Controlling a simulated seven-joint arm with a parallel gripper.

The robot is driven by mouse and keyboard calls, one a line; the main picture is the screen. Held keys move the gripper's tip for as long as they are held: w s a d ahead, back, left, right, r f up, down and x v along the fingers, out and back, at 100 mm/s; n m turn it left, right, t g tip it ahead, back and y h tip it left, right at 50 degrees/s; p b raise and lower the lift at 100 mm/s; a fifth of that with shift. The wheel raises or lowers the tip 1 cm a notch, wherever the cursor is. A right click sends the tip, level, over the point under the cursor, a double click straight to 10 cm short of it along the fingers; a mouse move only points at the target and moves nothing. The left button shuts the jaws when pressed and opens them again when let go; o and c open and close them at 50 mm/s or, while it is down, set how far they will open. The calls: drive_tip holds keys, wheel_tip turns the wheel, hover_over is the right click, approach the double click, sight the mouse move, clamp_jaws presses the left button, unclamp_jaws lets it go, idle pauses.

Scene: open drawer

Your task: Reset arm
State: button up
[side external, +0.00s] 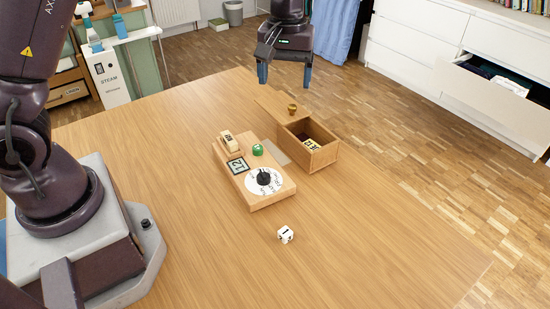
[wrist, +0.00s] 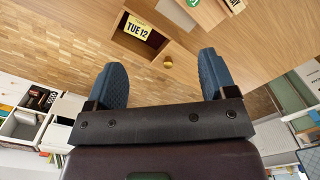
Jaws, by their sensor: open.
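My gripper (side external: 285,74) is raised above the far edge of the table, with its two blue fingers apart and nothing between them. In the wrist view, the gripper (wrist: 160,82) also shows open and empty. The small wooden drawer box (side external: 323,157) on the table is open at the top, below and to the right of the gripper. A yellow card (side external: 311,145) lies inside it, and the card reads TUE12 in the wrist view (wrist: 137,27). A small brass-coloured knob (side external: 292,109) stands by the box, apart from the fingers.
A wooden board (side external: 268,199) holds a white dial (side external: 264,181), a green button (side external: 257,150), a number display (side external: 238,165) and a wooden switch block (side external: 228,140). A white die (side external: 285,234) lies in front. The table's (side external: 390,250) front right is clear.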

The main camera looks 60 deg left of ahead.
drive_tip(key=s+r+m+t, duration=0.3)
drive_tip(key=s+r, duration=0.3)
drive_tip(key=s, duration=0.5)
drive_tip(key=s+r+m+t, duration=0.2)
drive_tip(key=s+r+m, duration=0.4)
drive_tip(key=s, duration=0.6)
drive_tip(key=shift+s+d+t, duration=0.3)
drive_tip(key=shift+d+t, duration=0.1)
